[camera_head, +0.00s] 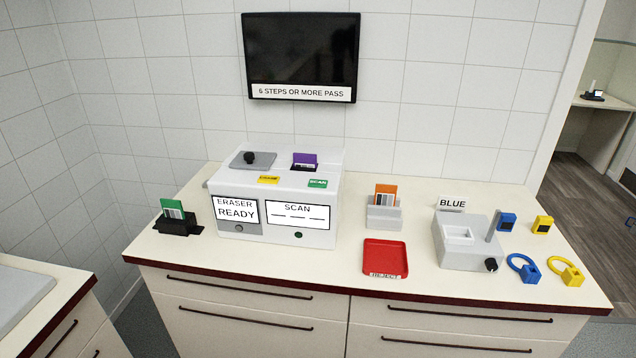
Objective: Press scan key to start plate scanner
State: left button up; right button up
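The plate scanner (275,195) is a white box on the counter, left of centre. Its green scan key (318,183) lies on the top face, near the front right. A yellow key (268,179) is on the same face to the left. A purple plate (304,160) stands in a dark slot behind the keys. The scan display (298,213) on the front reads "SCAN" above dashes. The eraser display (237,209) beside it reads "ERASER READY". Neither of my grippers shows in the head view.
A green plate (172,208) stands in a black holder at left. An orange plate (385,194) stands in a grey rack. A red reject tray (385,257) lies in front. A white device marked "BLUE" (466,242) and blue and yellow tags are at right. A wall screen reads "6 STEPS OR MORE PASS".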

aim_at(313, 183)
jog(key=i+j+z, duration=0.1)
jog(key=i+j, duration=0.15)
jog(key=i+j+z, duration=0.1)
jog(key=j, duration=0.4)
jog(key=i+j+z, duration=0.15)
jog(key=i+j, duration=0.2)
jog(key=i+j+z, duration=0.1)
jog(key=j, duration=0.35)
jog(key=i, duration=0.1)
